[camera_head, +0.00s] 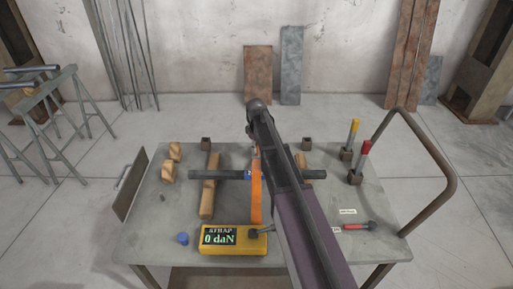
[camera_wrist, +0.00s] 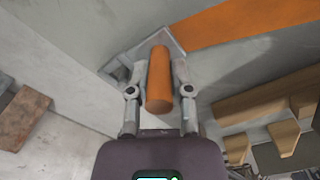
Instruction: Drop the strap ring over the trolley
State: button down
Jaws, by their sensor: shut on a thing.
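In the wrist view my gripper (camera_wrist: 160,80) is shut on an orange cylinder (camera_wrist: 159,75), which lies lengthwise between its fingers. A grey angular metal piece, seemingly the strap ring (camera_wrist: 152,42), shows just beyond the cylinder and partly behind the fingers. An orange strap (camera_wrist: 240,20) runs from near it to the upper right. In the head view the orange strap (camera_head: 256,200) hangs in front of the dark bar, and my arm hides most of the gripper. The trolley seems to be the grey worktop (camera_head: 150,225) with a bent tube handle (camera_head: 445,165); I cannot tell for certain.
The dark bar (camera_head: 203,175) crosses wooden blocks (camera_head: 208,200). A red-headed tool (camera_head: 358,226) and a blue knob (camera_head: 182,238) lie near the front. Two handled tools (camera_head: 352,135) stand at the right. The worktop's left front is mostly clear.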

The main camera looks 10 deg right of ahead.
jog(key=shift+f+b, duration=0.8)
jog(key=shift+f, duration=0.05)
jog(key=shift+c, duration=2.2)
grip_release()
jog(key=shift+r, duration=0.25)
notch_tip(320, 180, up, 10)
jog(key=p, duration=1.1)
jog(key=shift+r, duration=0.25)
jog(key=shift+s, duration=0.1)
jog(key=s+r+m+p, duration=0.1)
jog(key=s+m, duration=0.3)
jog(key=s, duration=0.9)
jog(key=s+r+m+p, duration=0.2)
jog(key=s+m, duration=0.3)
jog(key=s, duration=0.8)
jog(key=shift+d+r+p, duration=0.2)
jog(key=shift+r+p, duration=0.1)
